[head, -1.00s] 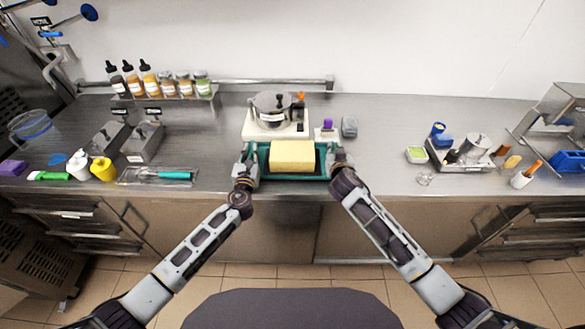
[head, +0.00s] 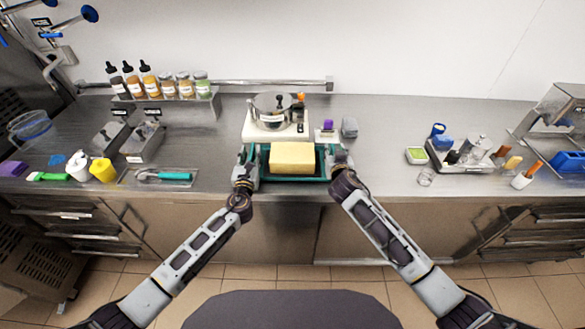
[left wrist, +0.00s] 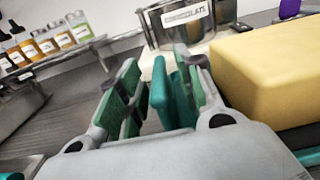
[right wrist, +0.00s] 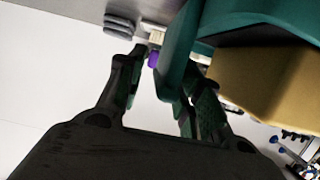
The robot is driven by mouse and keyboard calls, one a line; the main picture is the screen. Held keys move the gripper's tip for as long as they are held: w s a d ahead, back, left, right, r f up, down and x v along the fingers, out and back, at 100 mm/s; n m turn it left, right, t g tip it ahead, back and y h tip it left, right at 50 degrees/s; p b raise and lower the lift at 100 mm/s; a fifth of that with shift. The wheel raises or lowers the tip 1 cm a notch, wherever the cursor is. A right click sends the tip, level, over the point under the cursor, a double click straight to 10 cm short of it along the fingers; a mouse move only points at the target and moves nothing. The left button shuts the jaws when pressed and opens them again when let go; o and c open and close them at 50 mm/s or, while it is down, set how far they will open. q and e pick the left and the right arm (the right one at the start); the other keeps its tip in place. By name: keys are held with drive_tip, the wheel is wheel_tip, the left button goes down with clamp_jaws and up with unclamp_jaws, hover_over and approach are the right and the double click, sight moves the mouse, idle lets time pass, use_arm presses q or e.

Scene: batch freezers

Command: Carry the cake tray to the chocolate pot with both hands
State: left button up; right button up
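The teal cake tray (head: 295,178) lies at the counter's front edge, with a yellow block-shaped cake (head: 292,157) on it. The chocolate pot (head: 272,106), steel, stands on a white base directly behind the tray; its label shows in the left wrist view (left wrist: 185,18). My left gripper (head: 249,160) is at the tray's left end. Its fingers (left wrist: 160,90) stand apart on either side of a teal upright part, with a gap visible. My right gripper (head: 338,160) is at the right end. Its fingers (right wrist: 165,95) are also apart around the teal tray wall, with a gap.
A purple-topped item (head: 327,127) and a grey item (head: 349,127) stand right of the pot base. A bottle rack (head: 165,97) is at back left. A spatula on a small tray (head: 158,177) lies to the left. A loaded caddy (head: 460,153) stands to the right.

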use_arm(q)
drive_tip(key=shift+s+a, duration=0.15)
drive_tip(key=shift+s, duration=5.65)
use_arm(e)
drive_tip(key=v, duration=1.2)
drive_tip(key=shift+d, duration=0.1)
use_arm(q)
drive_tip(key=shift+a, duration=0.1)
